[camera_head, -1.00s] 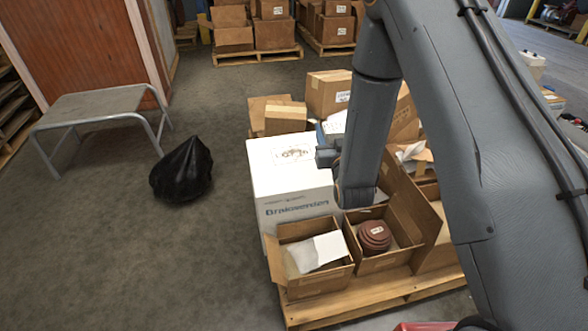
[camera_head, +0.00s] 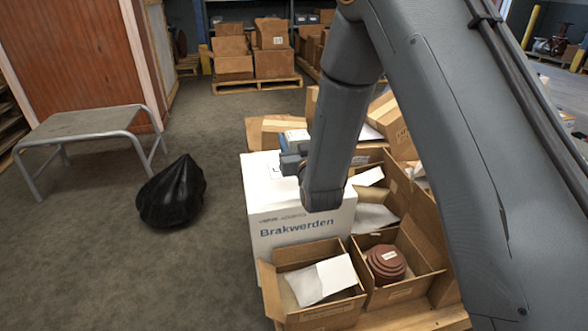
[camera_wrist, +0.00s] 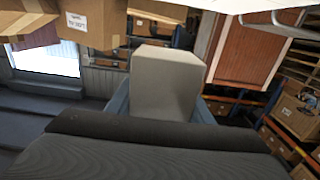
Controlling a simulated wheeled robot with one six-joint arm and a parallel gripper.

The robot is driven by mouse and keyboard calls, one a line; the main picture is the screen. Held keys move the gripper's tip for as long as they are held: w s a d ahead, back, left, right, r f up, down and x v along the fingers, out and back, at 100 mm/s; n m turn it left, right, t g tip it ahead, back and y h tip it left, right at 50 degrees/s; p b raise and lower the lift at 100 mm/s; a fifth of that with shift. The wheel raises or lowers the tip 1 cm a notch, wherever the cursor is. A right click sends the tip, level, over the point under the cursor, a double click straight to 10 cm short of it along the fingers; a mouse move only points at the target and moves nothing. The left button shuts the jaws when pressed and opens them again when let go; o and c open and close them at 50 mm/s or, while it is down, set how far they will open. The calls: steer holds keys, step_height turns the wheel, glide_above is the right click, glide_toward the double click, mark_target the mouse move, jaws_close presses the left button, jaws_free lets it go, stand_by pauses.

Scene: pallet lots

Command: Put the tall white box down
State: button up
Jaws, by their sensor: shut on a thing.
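My gripper (camera_head: 292,164) is above the pallet's left side, partly hidden by my forearm in the head view. In the wrist view, a tall pale box (camera_wrist: 166,85) stands between my blue-grey fingers, which are shut on it. I take it as the tall white box. That carton's top is partly covered by my arm. I cannot tell whether the held box touches anything below.
Open cartons (camera_head: 330,311) fill the pallet's front, one with a reddish-brown stepped part (camera_head: 385,262). More cartons crowd behind. A black bag (camera_head: 172,192) and a grey metal bench (camera_head: 80,125) are left. The floor between bag and pallet is clear.

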step_height(320, 180, down, 7)
steer(key=shift+f+b, duration=0.2)
steer(key=shift+b, duration=0.9)
steer(key=shift+f, duration=0.1)
steer(key=o, duration=1.4)
steer(key=shift+c, duration=0.2)
